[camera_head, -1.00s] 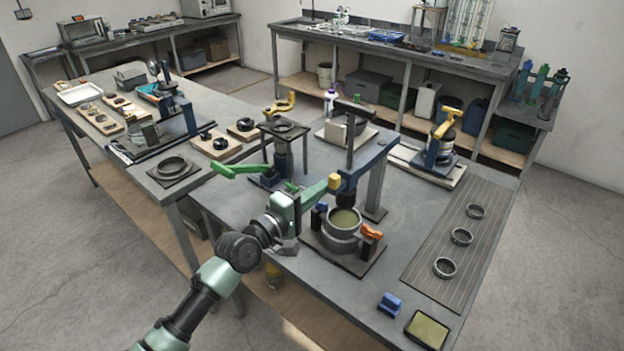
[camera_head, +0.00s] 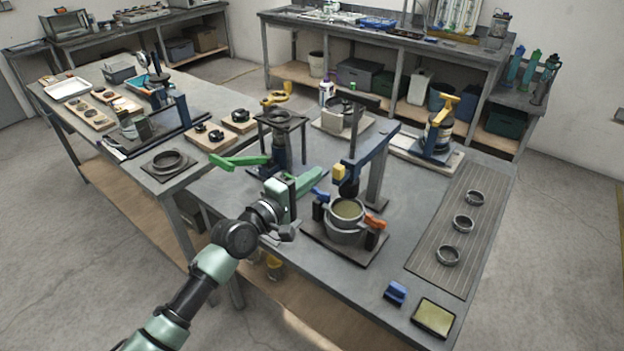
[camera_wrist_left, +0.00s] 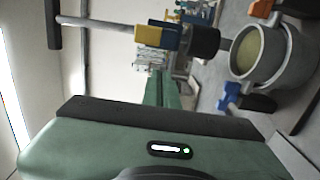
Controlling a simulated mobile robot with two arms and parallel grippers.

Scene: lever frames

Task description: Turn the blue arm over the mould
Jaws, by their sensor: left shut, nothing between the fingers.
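The blue arm (camera_head: 372,152) reaches out from its post over the mould (camera_head: 346,218), a grey ring-shaped pot with a pale olive top. A dark plunger and a yellow block (camera_head: 338,173) sit at the arm's near end, above the mould. In the left wrist view the yellow block (camera_wrist_left: 150,35), the blue arm (camera_wrist_left: 184,40) and the mould (camera_wrist_left: 262,58) show beyond the fingers. My left gripper (camera_head: 314,179), with green fingers, is shut and empty, just left of the yellow block with a small gap. My right gripper is out of view.
The mould's base carries a blue clamp (camera_head: 320,194) and an orange clamp (camera_head: 375,221). A blue block (camera_head: 396,292) and a yellow-topped tray (camera_head: 434,318) lie at the front right.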

